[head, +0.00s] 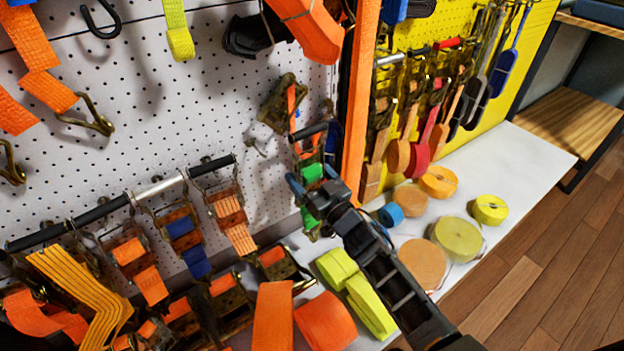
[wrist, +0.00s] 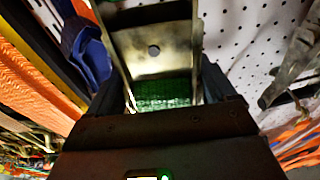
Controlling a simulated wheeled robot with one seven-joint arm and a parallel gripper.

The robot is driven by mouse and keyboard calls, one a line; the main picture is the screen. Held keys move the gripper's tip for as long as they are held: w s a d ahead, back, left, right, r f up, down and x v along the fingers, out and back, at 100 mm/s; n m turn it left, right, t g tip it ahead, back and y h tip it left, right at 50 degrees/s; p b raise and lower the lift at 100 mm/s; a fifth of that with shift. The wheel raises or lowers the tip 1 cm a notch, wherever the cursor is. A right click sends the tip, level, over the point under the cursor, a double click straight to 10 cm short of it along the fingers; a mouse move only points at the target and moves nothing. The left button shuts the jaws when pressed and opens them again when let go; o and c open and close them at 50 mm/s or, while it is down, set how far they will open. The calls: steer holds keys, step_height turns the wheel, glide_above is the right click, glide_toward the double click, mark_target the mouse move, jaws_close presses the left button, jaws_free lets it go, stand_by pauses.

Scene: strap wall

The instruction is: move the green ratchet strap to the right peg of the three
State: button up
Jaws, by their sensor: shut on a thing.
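The green ratchet strap (head: 311,172) is at the pegboard in the middle of the head view, with a metal frame and green webbing. My gripper (head: 313,181) is shut on it. In the wrist view the strap's metal frame (wrist: 153,40) and green webbing (wrist: 165,93) lie between my fingers. A short dark peg (head: 309,131) shows just above the strap; I cannot tell whether the strap still touches it. A small bare peg (head: 256,147) is to its left. My gripper hides part of the strap, and I cannot make out all three pegs.
An orange ratchet strap (head: 284,101) hangs close above left. An orange upright (head: 361,110) stands close on the right. A long bar (head: 125,203) with several ratchets is at lower left. Rolled straps, including a yellow-green one (head: 457,239), lie on the white shelf (head: 520,165), whose right end is clear.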

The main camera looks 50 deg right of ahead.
mark_target(313, 187)
steer(key=shift+w+d+f+b, duration=0.15)
steer(key=shift+w+b, duration=0.1)
steer(key=shift+w, duration=0.3)
steer(key=shift+w+d+f+b, duration=0.1)
steer(key=shift+w+f+b, duration=0.1)
steer(key=shift+w, duration=0.3)
steer(key=shift+w+d+f+b, duration=0.15)
steer(key=shift+w+b, duration=0.1)
steer(key=shift+w, duration=0.3)
steer(key=o, duration=1.7)
steer(key=shift+f, duration=0.1)
steer(key=shift+o, duration=0.2)
steer(key=shift+v, duration=3.95)
steer(key=shift+f, duration=0.1)
